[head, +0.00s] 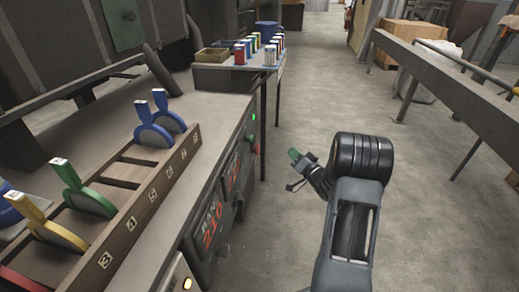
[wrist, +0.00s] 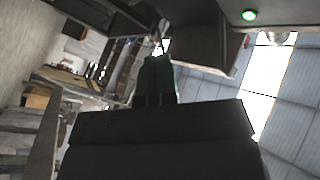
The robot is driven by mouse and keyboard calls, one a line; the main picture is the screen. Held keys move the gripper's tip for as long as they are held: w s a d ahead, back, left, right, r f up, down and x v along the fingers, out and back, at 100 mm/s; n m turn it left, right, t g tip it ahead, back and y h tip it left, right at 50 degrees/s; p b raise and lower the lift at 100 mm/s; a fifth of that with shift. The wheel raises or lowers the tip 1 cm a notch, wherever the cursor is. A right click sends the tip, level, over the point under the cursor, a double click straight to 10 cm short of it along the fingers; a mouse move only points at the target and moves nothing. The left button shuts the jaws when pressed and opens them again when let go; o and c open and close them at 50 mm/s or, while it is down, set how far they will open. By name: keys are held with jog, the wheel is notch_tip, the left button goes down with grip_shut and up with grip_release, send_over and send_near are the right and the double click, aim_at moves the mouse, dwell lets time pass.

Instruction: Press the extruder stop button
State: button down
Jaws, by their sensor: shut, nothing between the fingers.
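The machine's front panel (head: 228,190) faces right in the head view. Near its far end are a lit green lamp (head: 253,117) and, below it, a small red button (head: 257,149) that looks like the stop button; no label is readable. My gripper (head: 293,155), with green fingertips, is to the right of the red button, apart from it, over the floor. It is shut and empty. In the wrist view the green fingers (wrist: 157,68) are together at the centre, and the lit green lamp (wrist: 249,15) shows at upper right. The red button is not clear there.
A wooden rack of coloured levers (head: 140,185) stands on the machine top. Beyond the panel, a small table (head: 215,72) holds several cans. A long grey rail (head: 440,80) runs along the right. The floor (head: 310,95) between is clear.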

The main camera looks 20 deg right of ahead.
jog(key=w+a, duration=0.4)
jog(key=a, duration=0.4)
jog(key=shift+w, duration=0.2)
jog(key=shift+w+a+b, duration=0.1)
jog(key=shift+a+b, duration=0.05)
jog(key=shift+b, duration=0.2)
dwell(2.0)
jog(key=shift+w+a, duration=0.1)
jog(key=shift+a, duration=0.1)
jog(key=shift+w+a, duration=0.4)
jog(key=shift+a, duration=0.3)
dwell(1.1)
jog(key=shift+s+d, duration=0.1)
jog(key=shift+d, duration=0.1)
jog(key=shift+s+d, duration=0.5)
jog(key=shift+d, duration=0.35)
jog(key=shift+s+d, duration=0.4)
jog(key=shift+d, duration=0.35)
jog(key=shift+s+d, duration=0.45)
jog(key=shift+d, duration=0.25)
jog(key=shift+s+d, duration=0.4)
jog(key=shift+d, duration=0.35)
